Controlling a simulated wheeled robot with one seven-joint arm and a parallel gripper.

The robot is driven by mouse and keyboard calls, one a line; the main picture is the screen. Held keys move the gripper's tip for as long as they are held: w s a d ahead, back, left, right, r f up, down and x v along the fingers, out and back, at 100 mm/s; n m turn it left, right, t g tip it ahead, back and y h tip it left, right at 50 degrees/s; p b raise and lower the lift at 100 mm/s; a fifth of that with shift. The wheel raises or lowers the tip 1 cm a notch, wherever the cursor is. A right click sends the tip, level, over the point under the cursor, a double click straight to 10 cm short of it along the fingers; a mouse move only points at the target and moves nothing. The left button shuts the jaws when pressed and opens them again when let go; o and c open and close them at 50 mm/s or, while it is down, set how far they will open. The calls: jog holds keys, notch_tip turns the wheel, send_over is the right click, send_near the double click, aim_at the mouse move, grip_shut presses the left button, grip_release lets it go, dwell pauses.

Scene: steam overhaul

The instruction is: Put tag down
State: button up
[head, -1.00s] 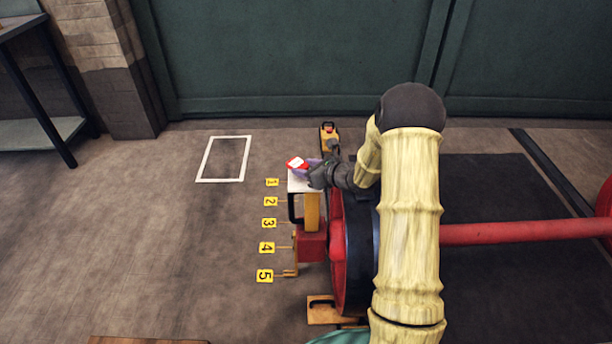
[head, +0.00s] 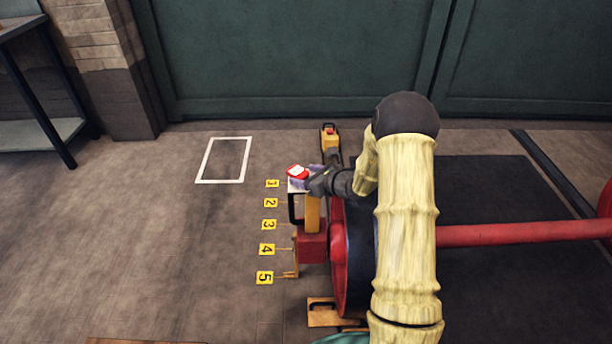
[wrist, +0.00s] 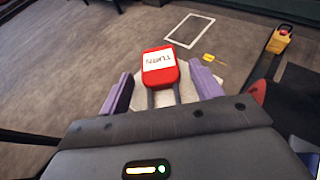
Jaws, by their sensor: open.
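The tag (wrist: 160,67) is red with a white label that appears to read "TURN". It rests on a small pale top plate (wrist: 150,98) of a stand, and in the head view the tag (head: 297,171) sits at the top of that stand. My gripper (wrist: 165,88) is open. Its two purple fingers are on either side of the tag's near end, with a gap to it on each side. In the head view my gripper (head: 305,181) is right at the stand, and its fingers are partly hidden.
Yellow number markers (head: 269,224) run down the floor left of the stand. A white rectangle outline (head: 224,160) is on the floor. A red wheel (head: 340,265) and red axle (head: 520,232) lie to the right. The left floor is clear.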

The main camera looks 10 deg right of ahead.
jog(key=shift+r, duration=0.1)
jog(key=shift+s+d+r, duration=0.15)
jog(key=p+v, duration=0.2)
jog(key=v, duration=0.9)
jog(key=shift+s+d, duration=0.15)
jog(key=shift+s, duration=0.1)
